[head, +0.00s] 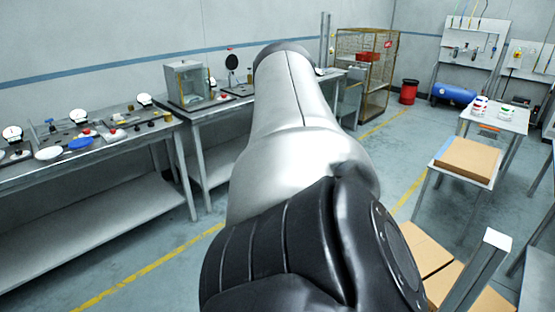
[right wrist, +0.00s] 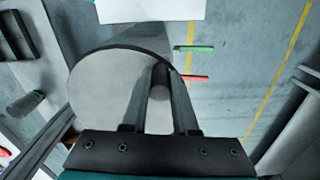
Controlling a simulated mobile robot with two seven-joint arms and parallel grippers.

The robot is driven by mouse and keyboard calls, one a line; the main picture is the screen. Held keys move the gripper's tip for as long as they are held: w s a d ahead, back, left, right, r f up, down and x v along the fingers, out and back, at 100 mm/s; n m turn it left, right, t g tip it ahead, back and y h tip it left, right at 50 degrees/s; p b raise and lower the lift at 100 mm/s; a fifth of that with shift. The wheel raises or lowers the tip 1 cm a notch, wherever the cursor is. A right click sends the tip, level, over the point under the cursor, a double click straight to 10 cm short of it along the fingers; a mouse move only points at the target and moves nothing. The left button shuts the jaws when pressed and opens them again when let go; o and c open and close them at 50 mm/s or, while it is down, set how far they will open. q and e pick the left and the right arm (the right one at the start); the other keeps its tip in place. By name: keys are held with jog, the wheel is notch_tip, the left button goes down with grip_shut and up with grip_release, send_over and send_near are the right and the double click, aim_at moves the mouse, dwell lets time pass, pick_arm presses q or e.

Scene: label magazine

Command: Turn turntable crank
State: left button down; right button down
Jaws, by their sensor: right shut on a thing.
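In the right wrist view a round grey turntable disc (right wrist: 95,90) lies below my right gripper (right wrist: 161,80). The gripper's two dark fingers reach over the right part of the disc. They are shut on a short grey round crank knob (right wrist: 160,93), of which a small part shows between them. How the knob joins the disc is hidden by the fingers. In the head view my own arm fills the middle and hides the gripper and the turntable. My left gripper is in neither view.
A green marker (right wrist: 197,48) and a red one (right wrist: 194,78) stick out right of the disc. A white block (right wrist: 150,10) is beyond it. Long benches (head: 90,150) with instruments stand at the left, a small table (head: 466,178) with a brown board at the right. Floor lies between.

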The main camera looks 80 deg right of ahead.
dwell(0.5)
jog(key=c, duration=0.7)
grip_release()
jog(key=shift+r, duration=0.5)
jog(key=shift+r+p, duration=2.25)
jog(key=shift+r, duration=4.9)
